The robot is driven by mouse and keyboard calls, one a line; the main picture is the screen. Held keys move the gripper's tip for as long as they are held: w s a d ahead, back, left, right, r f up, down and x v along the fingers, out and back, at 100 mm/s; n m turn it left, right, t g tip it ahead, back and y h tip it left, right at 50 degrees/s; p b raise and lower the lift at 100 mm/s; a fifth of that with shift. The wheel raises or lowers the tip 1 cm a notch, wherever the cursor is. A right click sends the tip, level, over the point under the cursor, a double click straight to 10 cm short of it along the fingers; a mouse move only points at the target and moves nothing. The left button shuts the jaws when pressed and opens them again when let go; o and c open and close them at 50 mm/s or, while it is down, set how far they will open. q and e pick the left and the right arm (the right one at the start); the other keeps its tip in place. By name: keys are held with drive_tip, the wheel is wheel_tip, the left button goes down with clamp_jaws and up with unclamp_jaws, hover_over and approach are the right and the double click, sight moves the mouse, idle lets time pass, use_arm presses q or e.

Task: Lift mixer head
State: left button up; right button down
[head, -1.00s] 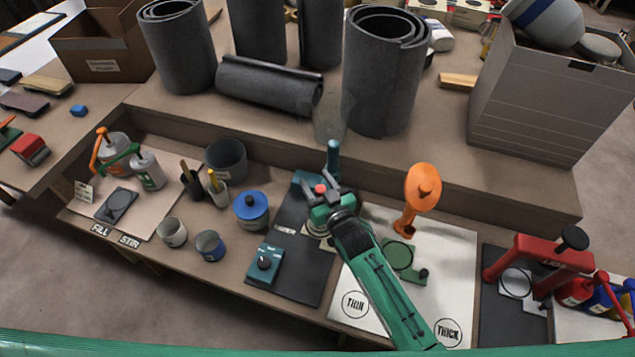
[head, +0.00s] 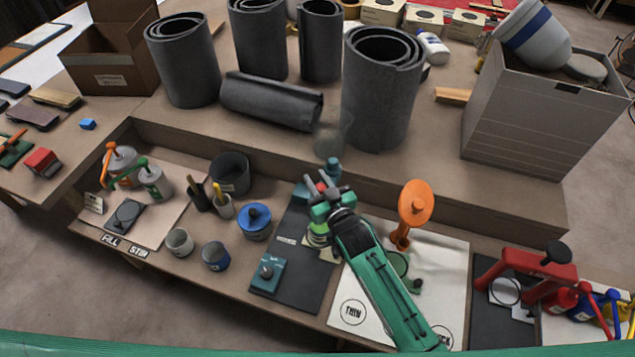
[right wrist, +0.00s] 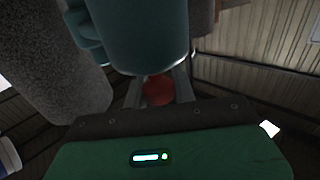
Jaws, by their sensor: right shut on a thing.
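The mixer is teal and stands at the back of a dark mat (head: 300,282) in the head view. Its teal upper part (head: 332,170) shows just behind my right gripper (head: 322,190). A red knob (head: 321,186) shows between the fingers, and it also shows in the right wrist view (right wrist: 158,90), with a finger on either side. My right gripper is shut on it. A large teal rounded body (right wrist: 140,35) fills the upper middle of the wrist view. A light green-banded can (head: 317,234) stands under the gripper, partly hidden. My left gripper is out of view.
A teal block with a knob (head: 267,275) sits at the mat's front. Grey rolls (head: 382,90) stand on the raised shelf behind. A red press (head: 525,270) is far right.

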wheel_tip(320, 180, up, 3)
drive_tip(key=shift+r+p, duration=0.2)
drive_tip(key=shift+p, duration=0.65)
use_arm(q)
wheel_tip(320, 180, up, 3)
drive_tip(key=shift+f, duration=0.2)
use_arm(e)
drive_tip(key=shift+w, duration=0.1)
drive_tip(key=shift+r, duration=0.15)
drive_tip(key=c, duration=1.1)
unclamp_jaws()
drive_tip(key=shift+c, duration=0.2)
drive_tip(key=shift+s+d+f, duration=0.2)
drive_tip(key=shift+s, duration=0.2)
use_arm(q)
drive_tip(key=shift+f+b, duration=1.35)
drive_tip(key=shift+b, duration=0.05)
use_arm(e)
drive_tip(key=v, duration=1.3)
